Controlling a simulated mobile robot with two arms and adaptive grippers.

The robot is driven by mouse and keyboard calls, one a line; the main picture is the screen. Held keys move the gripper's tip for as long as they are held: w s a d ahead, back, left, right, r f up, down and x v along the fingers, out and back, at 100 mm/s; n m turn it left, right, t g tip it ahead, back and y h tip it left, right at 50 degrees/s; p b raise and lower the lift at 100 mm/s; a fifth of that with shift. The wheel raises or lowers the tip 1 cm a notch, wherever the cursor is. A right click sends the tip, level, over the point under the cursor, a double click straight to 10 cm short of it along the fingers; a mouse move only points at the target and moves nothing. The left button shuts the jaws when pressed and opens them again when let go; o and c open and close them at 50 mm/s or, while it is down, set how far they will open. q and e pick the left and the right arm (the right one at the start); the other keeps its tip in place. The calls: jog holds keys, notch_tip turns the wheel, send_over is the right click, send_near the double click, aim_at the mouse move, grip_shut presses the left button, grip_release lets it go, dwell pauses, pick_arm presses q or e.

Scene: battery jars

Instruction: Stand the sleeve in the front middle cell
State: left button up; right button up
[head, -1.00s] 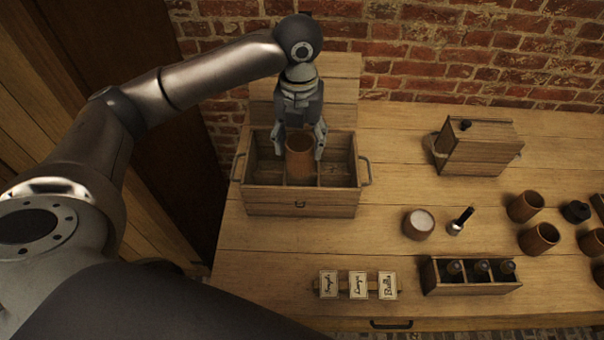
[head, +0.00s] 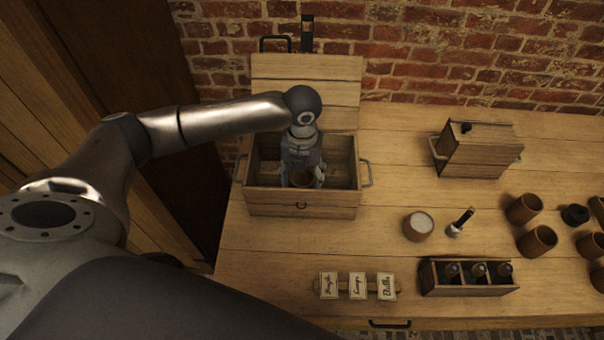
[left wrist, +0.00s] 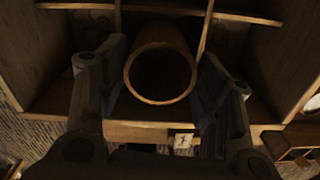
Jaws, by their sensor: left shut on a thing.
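The sleeve, a brown open-ended cylinder (head: 302,181), is low inside the wooden chest (head: 270,202), at its front middle cell. In the left wrist view the sleeve (left wrist: 160,36) shows its round dark mouth, with thin cell dividers on either side of it. My left gripper (head: 302,184) points down into the chest and is shut on the sleeve; in the left wrist view its fingers (left wrist: 162,90) flank the sleeve left and right. The sleeve's bottom is hidden, so I cannot tell whether it touches the floor. My right gripper is not in view.
The chest's lid (head: 310,75) stands open behind it. To the right are a lidded wooden box (head: 478,150), a pale-topped cup (head: 418,225), a small rack of bottles (head: 468,280) and several brown cups (head: 538,240). Label cards (head: 358,285) lie in front.

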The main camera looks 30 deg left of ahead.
pick_arm(q)
jog(key=shift+f, duration=0.6)
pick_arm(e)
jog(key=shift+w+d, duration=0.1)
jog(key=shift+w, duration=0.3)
pick_arm(q)
jog(key=o, duration=0.7)
jog(key=shift+o, duration=0.2)
notch_tip(320, 180, up, 13)
jog(key=b, duration=0.2)
jog(key=shift+r, duration=0.15)
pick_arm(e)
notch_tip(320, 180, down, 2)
